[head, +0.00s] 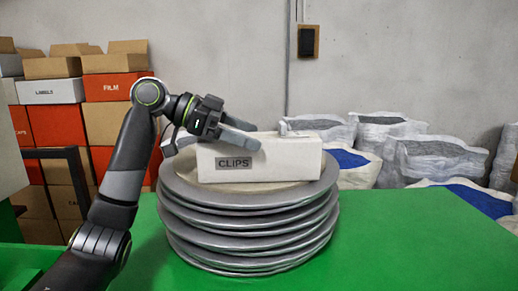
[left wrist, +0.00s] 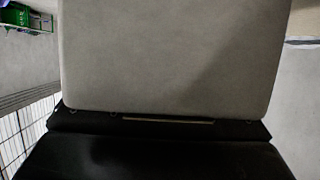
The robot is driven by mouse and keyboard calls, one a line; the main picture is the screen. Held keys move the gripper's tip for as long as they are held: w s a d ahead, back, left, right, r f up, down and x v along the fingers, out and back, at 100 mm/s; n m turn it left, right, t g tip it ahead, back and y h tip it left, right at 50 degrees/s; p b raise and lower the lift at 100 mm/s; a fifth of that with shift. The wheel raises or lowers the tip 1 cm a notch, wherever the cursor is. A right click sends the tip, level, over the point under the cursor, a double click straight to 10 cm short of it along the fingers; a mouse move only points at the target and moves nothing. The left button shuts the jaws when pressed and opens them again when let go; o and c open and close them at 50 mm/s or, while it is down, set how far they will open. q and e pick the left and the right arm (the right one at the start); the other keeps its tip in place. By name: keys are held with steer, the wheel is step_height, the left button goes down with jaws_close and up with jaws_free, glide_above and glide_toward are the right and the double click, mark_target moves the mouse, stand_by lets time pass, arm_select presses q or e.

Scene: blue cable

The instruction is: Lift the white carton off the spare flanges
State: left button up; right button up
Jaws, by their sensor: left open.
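The white carton (head: 262,163), labelled CLIPS, lies on top of a stack of grey round flanges (head: 250,222). The stack stands on the green table top. My left gripper (head: 213,146) is open at the carton's left end and upper edge. One finger overlaps the carton's front upper edge in the head view, and the other is off to its left. I cannot tell whether either finger touches it. In the left wrist view a large pale grey surface (left wrist: 165,55) fills the middle, and I cannot tell what it is. My right gripper is not in view.
The green table top (head: 390,235) is clear to the right of the stack. Red and brown boxes (head: 105,125) are piled behind on the left. Several grey and white sacks (head: 435,160) stand behind on the right. A wall box (head: 308,41) hangs at the back.

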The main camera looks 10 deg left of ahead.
arm_select(q)
steer(key=shift+w+d+f, duration=0.1)
steer(key=shift+d+f, duration=0.05)
steer(key=shift+d, duration=0.25)
steer(key=shift+a, duration=0.1)
steer(key=shift+c, duration=0.3)
steer(key=shift+c, duration=1.1)
steer(key=c, duration=1.5)
